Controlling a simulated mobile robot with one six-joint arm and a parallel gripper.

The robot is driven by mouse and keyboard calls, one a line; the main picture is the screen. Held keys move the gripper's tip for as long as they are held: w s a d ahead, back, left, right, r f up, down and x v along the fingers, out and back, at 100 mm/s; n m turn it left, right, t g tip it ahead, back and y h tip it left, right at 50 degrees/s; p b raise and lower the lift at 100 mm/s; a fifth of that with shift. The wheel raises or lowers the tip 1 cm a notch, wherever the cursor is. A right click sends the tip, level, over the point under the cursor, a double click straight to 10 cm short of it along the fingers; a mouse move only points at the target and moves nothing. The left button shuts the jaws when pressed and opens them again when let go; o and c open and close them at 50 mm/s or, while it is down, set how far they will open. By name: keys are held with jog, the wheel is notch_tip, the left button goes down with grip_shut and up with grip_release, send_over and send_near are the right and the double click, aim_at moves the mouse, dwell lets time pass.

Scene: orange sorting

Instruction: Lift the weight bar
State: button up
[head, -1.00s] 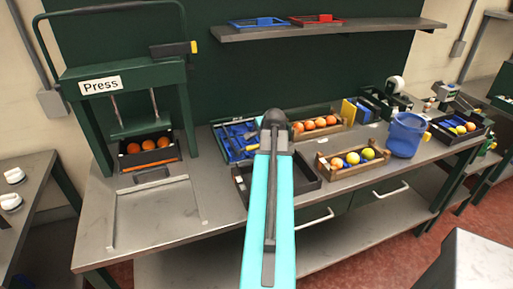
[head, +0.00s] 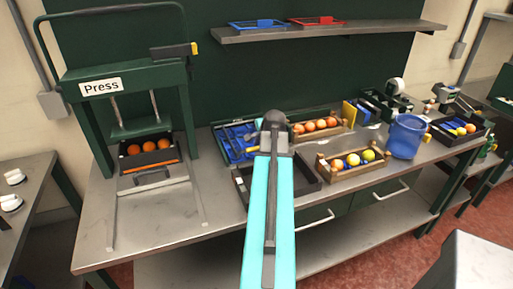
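The green press (head: 128,75) stands at the left end of the workbench, with a "Press" label on its front. A curved green bar (head: 110,9) arches over its top. A dark block with a yellow end (head: 174,50) juts out at its upper right. I cannot tell which of these parts is the weight bar. A black crate of oranges (head: 150,158) sits under the pressing plate (head: 140,128), with a dark handle in front. My cyan arm rises from the bottom centre, well right of the press. My gripper is not visible.
Right of the press are a blue tool tray (head: 232,143), an empty dark tray (head: 306,182), wooden crates of fruit (head: 350,173) and a blue bucket (head: 406,136). A shelf (head: 375,30) with blue and red trays hangs above. The bench front before the press is clear.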

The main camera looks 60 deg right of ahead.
notch_tip(320, 180, up, 7)
jog(key=w+d+p, duration=0.1)
jog(key=p, duration=0.3)
jog(key=shift+w, duration=0.3)
jog(key=shift+d+f, duration=0.1)
notch_tip(320, 180, up, 6)
jog(key=w+d+p, duration=0.2)
jog(key=p, duration=0.2)
jog(key=shift+w, duration=0.3)
dwell(0.5)
jog(key=w+d+r+p, duration=0.2)
jog(key=w+r, duration=0.1)
jog(key=r, duration=0.2)
jog(key=shift+w+d+r, duration=0.15)
jog(key=shift+w+d, duration=0.2)
dwell(0.6)
